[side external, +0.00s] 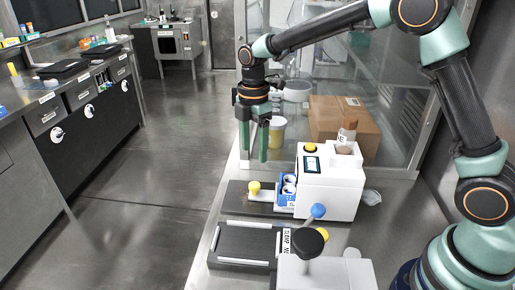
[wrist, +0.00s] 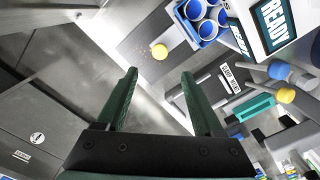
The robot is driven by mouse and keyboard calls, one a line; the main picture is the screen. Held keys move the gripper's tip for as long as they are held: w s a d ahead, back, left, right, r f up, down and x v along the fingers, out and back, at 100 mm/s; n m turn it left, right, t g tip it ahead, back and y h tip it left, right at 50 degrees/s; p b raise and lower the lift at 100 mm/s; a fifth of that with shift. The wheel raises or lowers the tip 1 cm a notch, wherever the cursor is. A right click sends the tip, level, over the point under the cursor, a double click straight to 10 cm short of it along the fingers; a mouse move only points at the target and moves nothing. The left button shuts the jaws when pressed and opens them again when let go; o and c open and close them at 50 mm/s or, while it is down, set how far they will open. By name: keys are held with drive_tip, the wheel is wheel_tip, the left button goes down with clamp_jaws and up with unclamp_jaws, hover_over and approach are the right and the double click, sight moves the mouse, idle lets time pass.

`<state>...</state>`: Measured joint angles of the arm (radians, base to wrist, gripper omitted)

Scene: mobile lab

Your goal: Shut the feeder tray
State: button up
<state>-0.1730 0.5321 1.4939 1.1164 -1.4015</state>
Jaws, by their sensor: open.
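The white feeder machine (side external: 330,184) stands on the bench with a lit screen, which reads READY in the wrist view (wrist: 277,22). Its tray (side external: 262,196) sticks out to the left, with a yellow knob (side external: 254,187) near its outer end. A blue holder with white round cups (side external: 287,190) sits between the knob and the machine body. My gripper (side external: 254,158) is open and empty, fingers pointing down, above the knob and apart from it. In the wrist view the yellow knob (wrist: 159,51) shows just beyond the gap between my fingertips (wrist: 158,75).
A second machine (side external: 325,272) with a blue-ball lever (side external: 318,211) and a black knob (side external: 307,242) stands in front, beside a dark railed plate (side external: 246,243). A cardboard box (side external: 345,125) and a yellow jar (side external: 277,132) are behind. Open floor lies left of the bench.

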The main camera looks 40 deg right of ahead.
sight(254, 184)
wheel_tip(254, 184, down, 11)
drive_tip(key=shift+r, duration=0.1)
idle(0.3)
clamp_jaws()
idle(1.4)
